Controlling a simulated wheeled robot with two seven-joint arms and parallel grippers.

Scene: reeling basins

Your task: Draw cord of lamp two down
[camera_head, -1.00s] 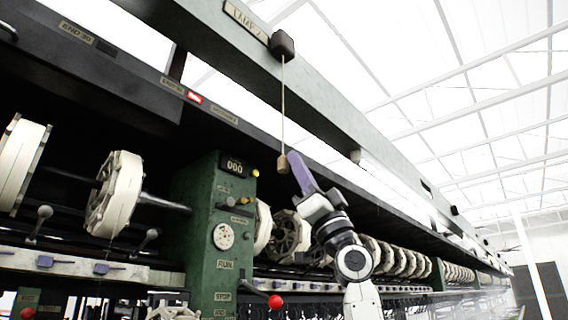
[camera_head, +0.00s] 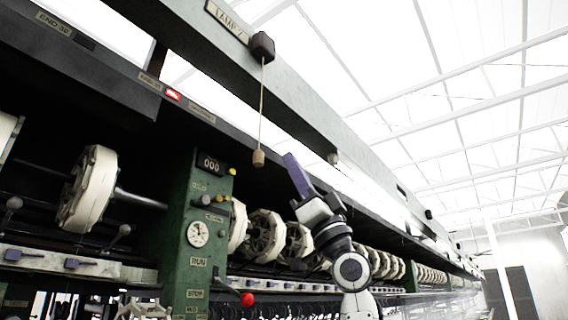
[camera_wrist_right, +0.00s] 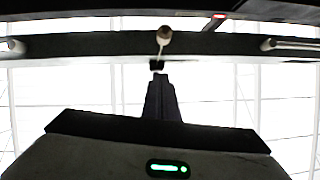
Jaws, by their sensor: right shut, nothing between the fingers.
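The lamp cord (camera_head: 261,105) hangs from a dark switch box (camera_head: 262,46) beside a "LAMP 2" plate (camera_head: 228,19) on the upper beam. A tan wooden pull knob (camera_head: 258,158) is at its lower end. My right gripper (camera_head: 290,162) is shut and empty, pointing up, to the right of the knob and apart from it in the head view. In the right wrist view the knob (camera_wrist_right: 164,36) is beyond the tips of the shut fingers (camera_wrist_right: 160,82), with the dark box (camera_wrist_right: 156,65) close to the tips in the picture. My left gripper is not in view.
A green control post (camera_head: 195,235) with a gauge, counter and red ball lever (camera_head: 246,299) stands below left. White reels (camera_head: 88,190) line the machine under the dark beam. Open space lies to the right, below the roof frame.

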